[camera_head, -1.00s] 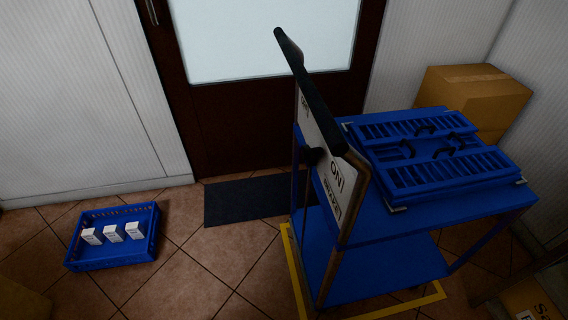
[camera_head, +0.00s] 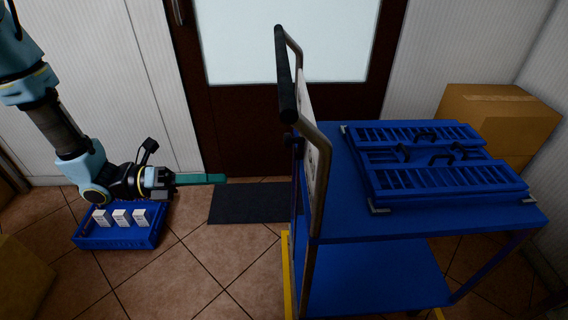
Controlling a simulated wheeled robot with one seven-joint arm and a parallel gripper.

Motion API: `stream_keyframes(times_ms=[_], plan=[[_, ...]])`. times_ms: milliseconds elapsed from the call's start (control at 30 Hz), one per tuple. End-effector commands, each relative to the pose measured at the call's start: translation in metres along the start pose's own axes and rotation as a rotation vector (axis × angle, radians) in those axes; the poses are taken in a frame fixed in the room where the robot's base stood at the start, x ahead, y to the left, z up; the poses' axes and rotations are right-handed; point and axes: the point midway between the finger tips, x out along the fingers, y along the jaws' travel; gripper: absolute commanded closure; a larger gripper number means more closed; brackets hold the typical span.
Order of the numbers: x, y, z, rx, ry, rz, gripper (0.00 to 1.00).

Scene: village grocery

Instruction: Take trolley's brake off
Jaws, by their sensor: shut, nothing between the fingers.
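The trolley (camera_head: 375,268) is blue with two shelves and stands on the right half of the view. Its push handle (camera_head: 286,80) is a dark bar on a metal frame at the trolley's left end. A small dark knob-like part (camera_head: 292,141) sits on the frame below the handle; I cannot tell whether it is the brake or how it is set. A white sign plate on the frame is seen nearly edge-on. My gripper (camera_head: 222,179) is shut and empty, pointing right, left of the trolley and apart from it.
A folded blue crate (camera_head: 432,160) lies on the trolley's top shelf. A blue crate (camera_head: 118,238) with several white boxes is on the floor beneath my arm. A dark mat (camera_head: 250,203) lies before the door (camera_head: 240,120). A cardboard box (camera_head: 500,118) stands behind the trolley.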

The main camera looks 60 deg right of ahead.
Motion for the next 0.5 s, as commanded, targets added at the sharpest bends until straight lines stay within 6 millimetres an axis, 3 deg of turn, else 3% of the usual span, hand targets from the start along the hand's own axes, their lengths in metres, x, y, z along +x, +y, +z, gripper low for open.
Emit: stream_keyframes(times_ms=[167, 500], plan=[[0.0137, 0.0132, 0.0048, -0.094, -0.076, -0.039, 1.00], [0.0153, 0.0144, 0.0066, -0.108, -0.089, -0.043, 1.00]])
